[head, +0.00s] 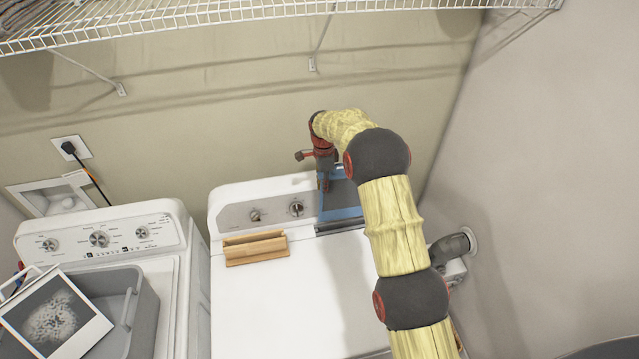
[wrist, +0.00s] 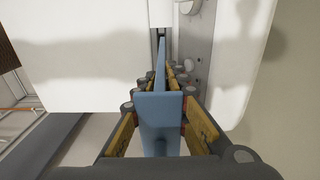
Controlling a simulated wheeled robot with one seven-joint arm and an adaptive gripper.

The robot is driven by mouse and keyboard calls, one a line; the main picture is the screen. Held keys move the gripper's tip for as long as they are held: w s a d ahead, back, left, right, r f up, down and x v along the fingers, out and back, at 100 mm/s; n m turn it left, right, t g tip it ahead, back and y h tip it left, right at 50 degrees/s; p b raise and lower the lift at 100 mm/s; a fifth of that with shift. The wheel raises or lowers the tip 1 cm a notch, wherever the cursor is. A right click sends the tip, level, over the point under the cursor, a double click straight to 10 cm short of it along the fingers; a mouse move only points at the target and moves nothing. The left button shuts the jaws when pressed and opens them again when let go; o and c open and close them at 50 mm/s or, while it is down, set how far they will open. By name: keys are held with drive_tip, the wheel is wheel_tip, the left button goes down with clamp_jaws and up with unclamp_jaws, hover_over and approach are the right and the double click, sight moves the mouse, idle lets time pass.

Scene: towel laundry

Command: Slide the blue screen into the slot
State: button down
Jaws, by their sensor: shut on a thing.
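The blue screen (head: 343,213) has a blue frame and a dark grey face. It stands at the right end of the white machine's back panel in the head view. In the wrist view I see the blue screen (wrist: 158,118) edge-on. My gripper (head: 324,183) is shut on its upper left edge, and the fingers of my gripper (wrist: 157,84) lie on either side of it. A dark grey slotted strip (head: 341,228) lies just below the screen's lower edge. I cannot tell whether the screen is inside the slot.
A small wooden holder (head: 256,248) lies on the white machine's top (head: 285,295), left of the screen. A second white machine (head: 165,270) at left bears a grey basket (head: 146,300) with a picture card (head: 55,318). A wire shelf (head: 230,14) runs overhead.

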hover_over(323, 213)
drive_tip(key=shift+f, duration=2.1)
drive_tip(key=shift+w+d+f+b, duration=0.1)
drive_tip(key=shift+d+f+b, duration=0.05)
drive_tip(key=shift+f+b, duration=0.6)
drive_tip(key=shift+w+d+f+b, duration=0.1)
drive_tip(key=shift+f+b, duration=0.5)
drive_tip(key=shift+f, duration=0.1)
drive_tip(key=shift+f, duration=0.15)
drive_tip(key=shift+a+f+b, duration=0.15)
drive_tip(key=shift+f+b, duration=0.5)
drive_tip(key=shift+f, duration=0.05)
drive_tip(key=shift+a+f+b, duration=0.1)
drive_tip(key=shift+f+b, duration=0.55)
drive_tip(key=shift+f, duration=0.1)
drive_tip(key=shift+f+b, duration=1.3)
drive_tip(key=shift+f, duration=0.15)
drive_tip(key=shift+f+b, duration=1.25)
drive_tip(key=shift+f, duration=0.2)
